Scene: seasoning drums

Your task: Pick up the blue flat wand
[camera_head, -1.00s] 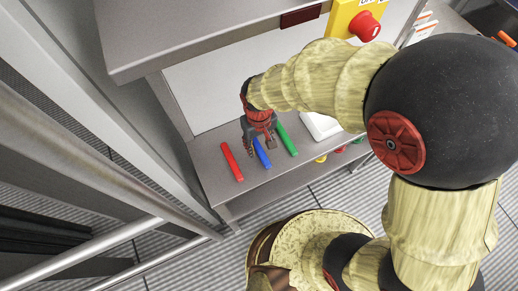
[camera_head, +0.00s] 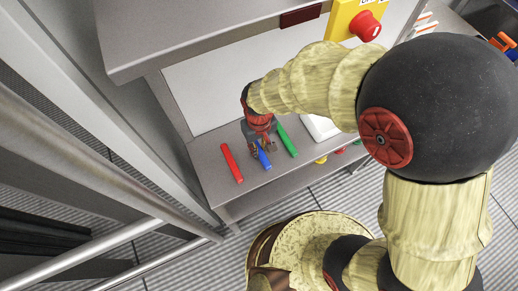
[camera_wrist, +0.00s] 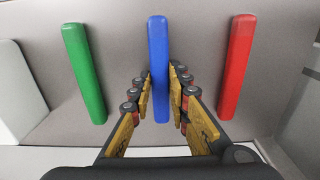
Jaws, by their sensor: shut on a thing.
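The blue flat wand (camera_wrist: 158,60) lies on the grey shelf between the two other wands, its near part between my gripper's fingers in the wrist view. My gripper (camera_wrist: 160,80) is shut on the blue wand, with one finger on each side of it. In the head view my gripper (camera_head: 262,148) reaches down over the shelf and partly hides the blue wand (camera_head: 264,161). The wand appears to rest on the shelf still; any lift is too small to tell.
A green wand (camera_wrist: 84,72) and a red wand (camera_wrist: 236,66) lie on either side of the blue one. The shelf (camera_head: 212,172) is bounded by a white back panel (camera_head: 215,95). A white object (camera_head: 320,126) sits farther right. An overhanging grey shelf (camera_head: 190,35) is above.

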